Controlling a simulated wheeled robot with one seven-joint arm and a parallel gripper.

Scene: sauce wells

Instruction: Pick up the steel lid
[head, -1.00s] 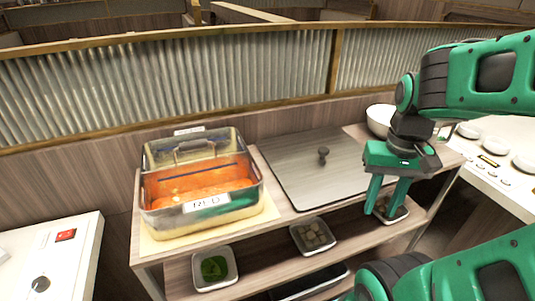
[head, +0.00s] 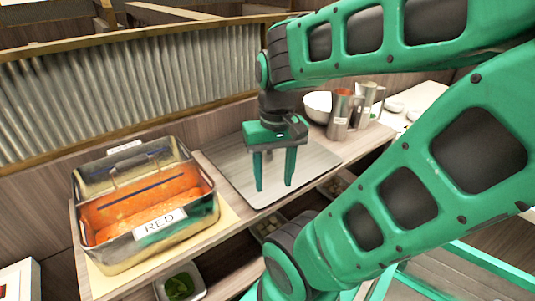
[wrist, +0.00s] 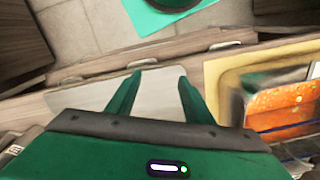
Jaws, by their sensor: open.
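The steel lid (head: 226,160) is a flat grey sheet lying on the counter, right of the steel pan. Its knob is hidden behind my gripper now. My gripper (head: 275,186) points down over the lid with its two green fingers apart and nothing between them. How high the tips are above the lid is hard to tell. In the wrist view, pale lid surface (wrist: 158,98) shows between and beyond the fingers (wrist: 160,77).
A steel pan (head: 175,237) of orange-red sauce labelled RED stands left on a yellowish board (head: 231,216). A white bowl (head: 318,104) and metal jugs (head: 339,118) stand at the right rear. A tray of green food (head: 180,287) is on the shelf below.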

